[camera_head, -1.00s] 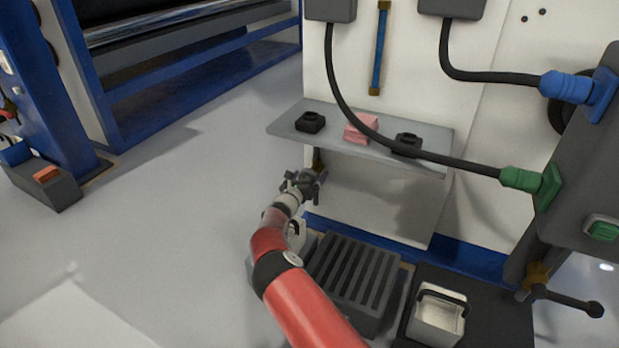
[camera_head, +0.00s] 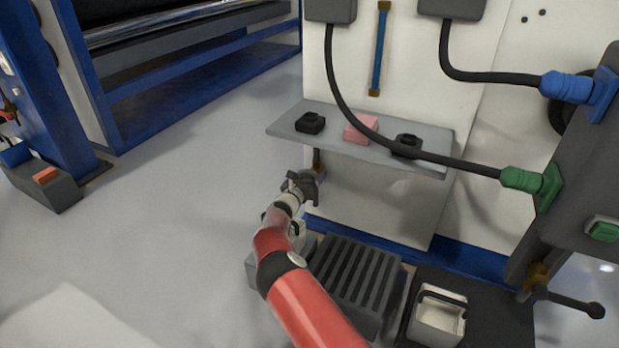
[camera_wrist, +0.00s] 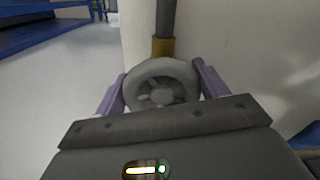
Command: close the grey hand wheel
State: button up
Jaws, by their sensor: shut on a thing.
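The grey hand wheel (camera_wrist: 162,68) shows in the wrist view as a round rim with spokes, below a brass-coloured fitting (camera_wrist: 163,47) on a grey pipe. My gripper (camera_wrist: 161,84) has one purple finger on each side of the wheel's rim and is shut on it. In the head view my gripper (camera_head: 301,187) is at the end of my red arm, under the left end of the grey shelf, at the edge of the white panel. There the wheel is mostly hidden by my gripper. A bit of brass (camera_head: 318,158) shows just above it.
The grey shelf (camera_head: 290,128) above my gripper holds two black pieces and a pink block (camera_head: 361,129). A slatted dark grate (camera_head: 350,280) and a white bucket (camera_head: 438,315) stand below on the right.

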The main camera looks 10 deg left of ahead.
jog(key=m+b, duration=0.4)
jog(key=shift+d+f+m, duration=0.15)
jog(key=shift+m, duration=0.25)
jog(key=shift+s+d+m+b, duration=0.1)
jog(key=shift+d+m+b, duration=0.05)
jog(key=shift+m+b, duration=1.7)
jog(key=shift+m, duration=0.35)
jog(key=o, duration=1)
jog(key=shift+c, duration=0.2)
jog(key=shift+s, duration=0.1)
jog(key=p+v, duration=0.1)
jog(key=v, duration=0.6)
jog(key=shift+s, duration=0.3)
